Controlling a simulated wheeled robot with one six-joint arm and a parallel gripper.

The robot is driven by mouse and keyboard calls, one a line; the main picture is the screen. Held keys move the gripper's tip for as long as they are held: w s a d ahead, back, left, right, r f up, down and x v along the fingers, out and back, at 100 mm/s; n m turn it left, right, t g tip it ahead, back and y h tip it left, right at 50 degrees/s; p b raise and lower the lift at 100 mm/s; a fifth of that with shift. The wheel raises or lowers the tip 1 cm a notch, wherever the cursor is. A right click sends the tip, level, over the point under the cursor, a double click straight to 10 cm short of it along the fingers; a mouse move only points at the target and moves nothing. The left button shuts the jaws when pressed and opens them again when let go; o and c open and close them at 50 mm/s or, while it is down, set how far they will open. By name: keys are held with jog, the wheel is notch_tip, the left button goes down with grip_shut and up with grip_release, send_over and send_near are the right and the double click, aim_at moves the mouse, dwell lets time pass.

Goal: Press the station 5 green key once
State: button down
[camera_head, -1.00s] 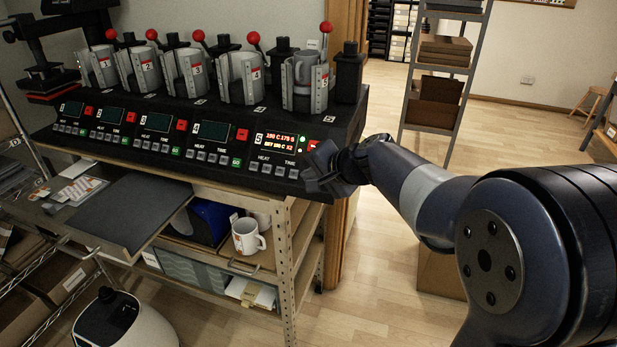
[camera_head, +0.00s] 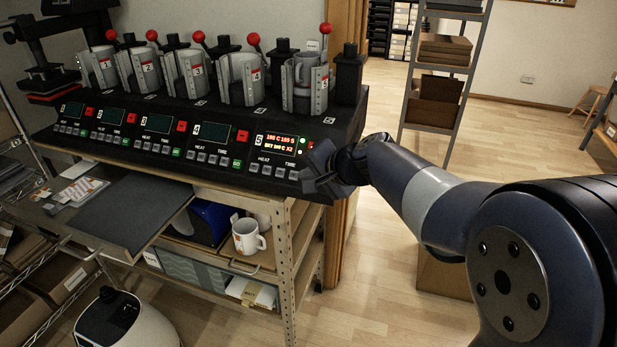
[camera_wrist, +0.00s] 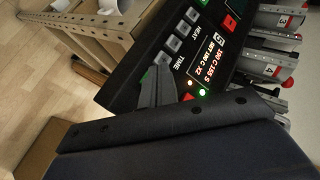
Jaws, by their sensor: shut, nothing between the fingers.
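The station 5 panel (camera_head: 276,152) is at the right end of the black press console, with its display (camera_head: 281,142) lit in orange text and small indicator lights beside it. My gripper (camera_head: 311,181) is shut and empty at the panel's lower right corner. It covers the place of the station 5 green key in the head view. In the wrist view, my gripper (camera_wrist: 153,76) points at the key row beyond TIME, and only a sliver of green shows at its tips. I cannot tell whether the tips touch the key. The station 5 red key (camera_wrist: 188,97) is beside the fingers.
Stations 1 to 4 have dark displays, and the station 4 green key (camera_head: 236,164) is left of the station 5 keys. Mug presses with red-knobbed levers stand above. A white mug (camera_head: 247,237) is on the shelf below. Open floor lies right of the bench.

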jog(key=s+r+p, duration=0.1)
jog(key=s+a+r+p, duration=0.1)
jog(key=s+r, duration=0.1)
dwell(0.4)
dwell(0.5)
jog(key=s+r+p, duration=0.1)
jog(key=p, duration=0.1)
jog(key=s+a+r+p, duration=0.1)
jog(key=s, duration=0.1)
jog(key=shift+r+p, duration=0.35)
jog(key=shift+w, duration=0.1)
